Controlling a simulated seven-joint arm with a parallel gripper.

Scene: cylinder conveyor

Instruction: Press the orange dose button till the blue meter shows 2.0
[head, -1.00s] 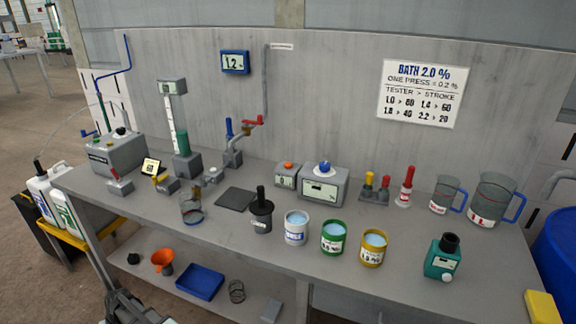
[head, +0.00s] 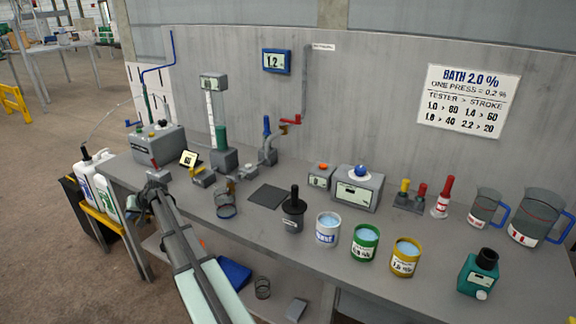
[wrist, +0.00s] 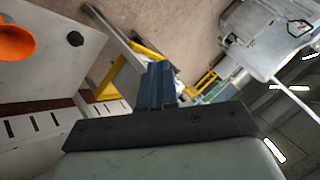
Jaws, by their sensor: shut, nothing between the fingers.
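The orange dose button (head: 323,166) sits on top of a small grey box (head: 320,178) on the bench, left of a larger grey box with a blue knob. The blue-framed meter (head: 276,61) hangs on the back wall and reads 1.2. My gripper (head: 153,182) is at the front left part of the bench, well left of the button and apart from it. Its fingers are small and partly hidden in the head view. In the wrist view the dark blue fingers (wrist: 157,85) are together with nothing between them.
A wall sign (head: 468,100) reads "BATH 2.0 %, one press = 0.2 %". A glass beaker (head: 226,206), a black-handled pot (head: 293,212) and several cups stand before the button box. A dark flat pad (head: 268,196) lies left of it. White jugs (head: 97,190) stand at the bench's left end.

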